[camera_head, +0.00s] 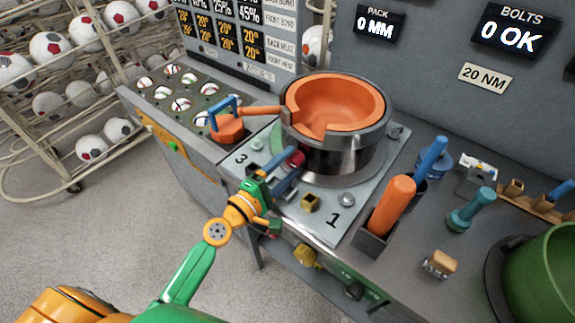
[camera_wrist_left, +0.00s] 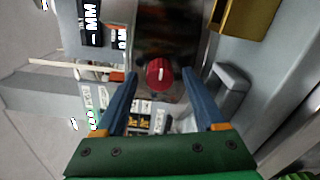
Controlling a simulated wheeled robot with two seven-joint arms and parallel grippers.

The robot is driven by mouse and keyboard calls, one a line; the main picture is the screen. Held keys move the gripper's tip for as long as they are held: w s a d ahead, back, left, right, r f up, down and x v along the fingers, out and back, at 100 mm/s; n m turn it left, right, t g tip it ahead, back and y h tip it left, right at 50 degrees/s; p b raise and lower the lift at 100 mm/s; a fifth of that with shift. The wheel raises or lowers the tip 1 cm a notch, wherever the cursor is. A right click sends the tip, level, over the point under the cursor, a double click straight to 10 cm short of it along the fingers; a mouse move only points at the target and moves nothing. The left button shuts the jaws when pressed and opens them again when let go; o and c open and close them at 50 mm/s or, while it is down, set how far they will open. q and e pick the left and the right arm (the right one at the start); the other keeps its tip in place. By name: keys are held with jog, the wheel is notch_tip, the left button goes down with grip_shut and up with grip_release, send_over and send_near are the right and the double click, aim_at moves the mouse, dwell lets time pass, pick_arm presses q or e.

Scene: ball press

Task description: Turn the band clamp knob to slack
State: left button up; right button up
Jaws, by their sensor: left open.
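The band clamp knob (camera_head: 294,157) is a small red cylinder on the near side of the dark band around the press pot (camera_head: 340,158). In the left wrist view the red knob (camera_wrist_left: 158,73) shows a thin light line on its face, upright in that picture. It sits between the fingertips, with gaps on both sides. My left gripper (camera_head: 284,172) is open and empty, with its blue fingers pointing at the knob. Its fingers (camera_wrist_left: 160,80) reach about the knob's level in the wrist view. My right gripper is out of view.
An orange bowl-like liner (camera_head: 335,100) fills the pot. An orange-handled tool (camera_head: 390,205) stands in a holder at right. A brass block (camera_head: 310,202) lies on the plate near my gripper.

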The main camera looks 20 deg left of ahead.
pick_arm(q)
jog(key=b+v, duration=0.2)
jog(key=v, duration=0.4)
jog(key=shift+f, duration=0.2)
jog(key=shift+s+a+r, duration=0.2)
jog(key=shift+s, duration=0.35)
